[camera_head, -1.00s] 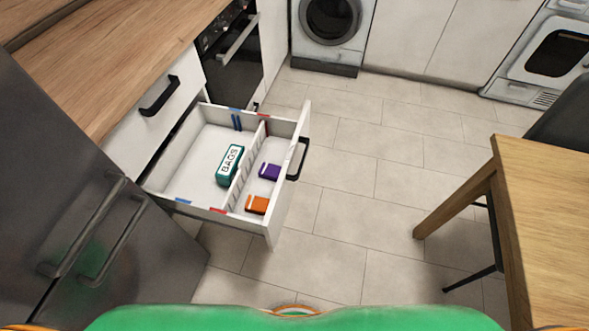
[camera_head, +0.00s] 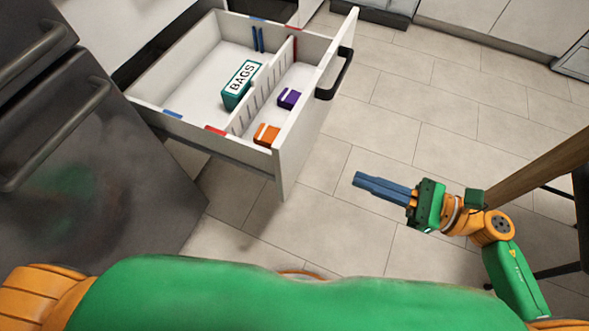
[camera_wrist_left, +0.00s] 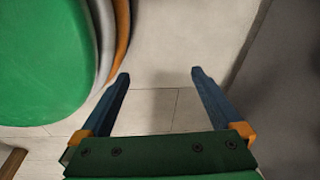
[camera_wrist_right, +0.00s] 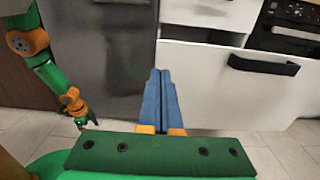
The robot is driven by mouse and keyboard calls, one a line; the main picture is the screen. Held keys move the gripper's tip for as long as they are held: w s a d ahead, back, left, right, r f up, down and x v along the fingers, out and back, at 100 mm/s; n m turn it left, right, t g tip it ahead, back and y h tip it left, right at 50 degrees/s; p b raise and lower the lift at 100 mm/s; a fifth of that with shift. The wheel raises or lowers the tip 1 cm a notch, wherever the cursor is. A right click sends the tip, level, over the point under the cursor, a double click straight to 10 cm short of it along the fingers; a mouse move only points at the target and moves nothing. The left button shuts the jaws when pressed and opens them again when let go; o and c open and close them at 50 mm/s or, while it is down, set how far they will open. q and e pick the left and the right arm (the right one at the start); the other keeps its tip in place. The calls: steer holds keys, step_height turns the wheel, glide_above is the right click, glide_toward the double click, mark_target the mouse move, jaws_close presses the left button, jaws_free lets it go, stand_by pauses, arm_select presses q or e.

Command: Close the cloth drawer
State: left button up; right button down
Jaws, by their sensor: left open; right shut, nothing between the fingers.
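The cloth drawer (camera_head: 205,70) is pulled out, its white front panel (camera_head: 305,125) standing off from the cabinet and its black handle (camera_head: 336,77) facing right. Inside are a teal BAGS box (camera_head: 241,86), a purple packet (camera_head: 289,98) and an orange packet (camera_head: 266,135), with a divider between the box and the packets. My right gripper (camera_head: 357,180) is shut and empty, apart from the drawer front and below its handle in the picture. The right wrist view shows a white front panel (camera_wrist_right: 215,90) with a black handle (camera_wrist_right: 263,64) beyond the fingers. My left gripper (camera_wrist_left: 159,74) is open and empty above the floor.
A dark fridge (camera_head: 90,170) stands left of the drawer. A wooden table (camera_head: 530,170) is at the right, near my right arm. Tiled floor (camera_head: 400,115) lies clear in front of the drawer. An oven (camera_wrist_right: 285,28) shows beyond it in the right wrist view.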

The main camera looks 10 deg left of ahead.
mark_target(281, 149)
steer(key=p+x, duration=0.2)
steer(key=x, duration=1.1)
steer(key=shift+a+r+p, duration=0.15)
steer(key=shift+r+p, duration=0.05)
steer(key=shift+p, duration=0.2)
steer(key=shift+w+a, duration=0.1)
steer(key=shift+a, duration=0.15)
arm_select(q)
steer(key=shift+s+d+r, duration=0.4)
steer(key=shift+d+r, duration=0.1)
steer(key=shift+r, duration=0.1)
steer(key=shift+s+d+r, duration=0.4)
steer(key=shift+d+r, duration=0.05)
steer(key=shift+r, duration=0.15)
steer(key=shift+a, duration=0.15)
arm_select(e)
steer(key=shift+a, duration=0.1)
